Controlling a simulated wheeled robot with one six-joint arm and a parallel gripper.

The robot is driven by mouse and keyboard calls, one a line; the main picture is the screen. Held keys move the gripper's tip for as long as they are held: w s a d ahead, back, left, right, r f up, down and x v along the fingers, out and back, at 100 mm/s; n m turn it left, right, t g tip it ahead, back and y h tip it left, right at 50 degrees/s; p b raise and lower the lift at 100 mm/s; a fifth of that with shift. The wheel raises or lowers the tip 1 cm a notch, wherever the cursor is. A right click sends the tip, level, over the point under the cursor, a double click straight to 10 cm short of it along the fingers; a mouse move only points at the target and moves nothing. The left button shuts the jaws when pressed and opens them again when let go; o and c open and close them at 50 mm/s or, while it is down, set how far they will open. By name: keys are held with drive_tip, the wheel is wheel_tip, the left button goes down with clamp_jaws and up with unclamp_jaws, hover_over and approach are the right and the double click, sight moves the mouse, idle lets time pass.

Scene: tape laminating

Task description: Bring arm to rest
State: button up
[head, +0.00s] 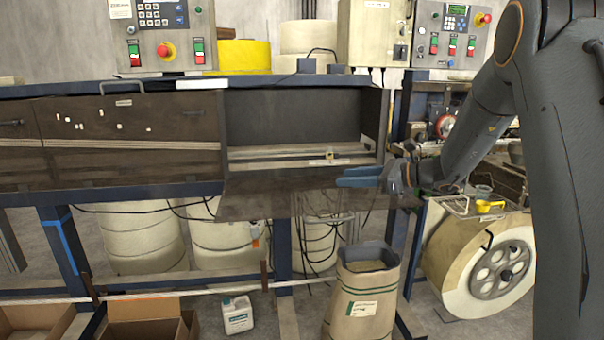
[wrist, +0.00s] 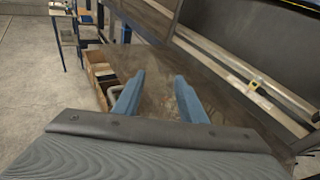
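My gripper (head: 360,177) is at the end of my arm, which comes in from the right in the head view. Its blue fingers point left, in front of the open compartment of the dark machine (head: 290,115). In the wrist view the two fingers (wrist: 158,98) stand apart with a gap between them. Nothing shows between them. Behind the fingers is a see-through panel (head: 270,203) hanging below the compartment; I cannot tell whether the fingers touch it.
A rail with a small yellow part (head: 329,155) runs inside the compartment. Below stand a paper sack (head: 362,305), a white jug (head: 237,315) and cardboard boxes (head: 140,325). A large roll (head: 450,255) and a yellow scoop (head: 489,206) are at the right. Control boxes (head: 160,35) stand on top.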

drive_tip(key=s+a+f+n+g+h+b, duration=0.2)
drive_tip(key=s+f+n+g+h+b, duration=0.3)
drive_tip(key=s+f+n, duration=0.9)
drive_tip(key=s+d+f+n+h+b, duration=0.1)
drive_tip(key=s+d+f+n+h, duration=0.2)
drive_tip(key=s, duration=0.7)
drive_tip(key=s+d+f+n+g+h+b, duration=0.1)
drive_tip(key=s+d+f+n+h+b, duration=0.1)
drive_tip(key=s+d+f+n+h, duration=0.2)
drive_tip(key=s+f+n+h, duration=0.1)
drive_tip(key=s+f, duration=0.2)
drive_tip(key=s, duration=0.4)
drive_tip(key=shift+d+f+n, duration=0.2)
drive_tip(key=shift+d+n, duration=0.05)
drive_tip(key=shift+n, duration=0.15)
